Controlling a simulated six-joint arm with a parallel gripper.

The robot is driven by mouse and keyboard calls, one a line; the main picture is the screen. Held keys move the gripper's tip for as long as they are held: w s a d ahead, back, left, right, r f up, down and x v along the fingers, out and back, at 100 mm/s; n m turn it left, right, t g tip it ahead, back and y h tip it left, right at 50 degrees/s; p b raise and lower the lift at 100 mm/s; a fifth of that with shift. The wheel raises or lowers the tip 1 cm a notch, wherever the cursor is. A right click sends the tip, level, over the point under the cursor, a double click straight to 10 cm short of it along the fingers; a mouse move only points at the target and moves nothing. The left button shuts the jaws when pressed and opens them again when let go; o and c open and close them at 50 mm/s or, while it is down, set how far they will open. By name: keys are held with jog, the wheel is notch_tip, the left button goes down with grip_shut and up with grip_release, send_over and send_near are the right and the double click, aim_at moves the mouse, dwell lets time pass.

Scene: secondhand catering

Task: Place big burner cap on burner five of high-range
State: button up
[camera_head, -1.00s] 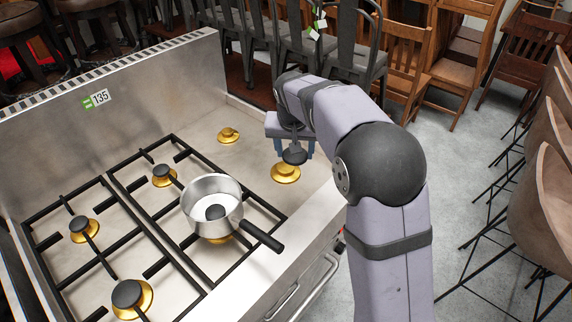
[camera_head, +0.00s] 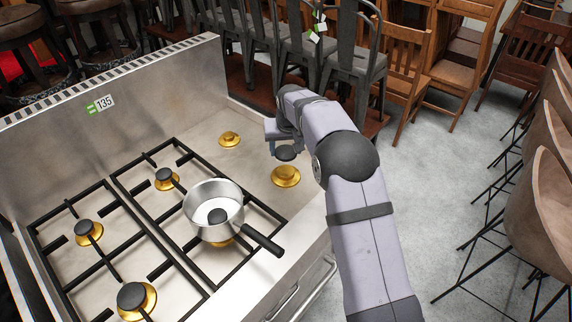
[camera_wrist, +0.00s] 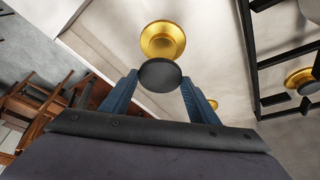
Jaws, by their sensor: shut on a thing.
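My gripper (camera_wrist: 159,80) is shut on a round black burner cap (camera_wrist: 160,75), which also shows in the head view (camera_head: 286,152). The cap is held above the hob. A large bare brass burner (camera_head: 286,176) sits on the hob near the right front edge. In the wrist view this brass burner (camera_wrist: 163,38) lies just beyond the cap, and the cap overlaps its near edge in the picture. The cap looks apart from the burner, though the height of the gap is hard to tell. A smaller bare brass burner (camera_head: 229,139) sits farther back.
A steel saucepan (camera_head: 214,205) with a black round piece inside stands on the black grates (camera_head: 120,190), its handle towards the front edge. Other burners there carry black caps (camera_head: 131,295). The steel backsplash (camera_head: 150,90) borders the hob. The surface around the bare burners has no grate.

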jog(key=shift+f+p, duration=1.05)
jog(key=shift+f, duration=2.4)
jog(key=shift+f, duration=0.2)
jog(key=o, duration=1.4)
jog(key=shift+r, duration=0.25)
jog(key=b+v, duration=0.3)
jog(key=v, duration=0.9)
jog(key=shift+b, duration=0.3)
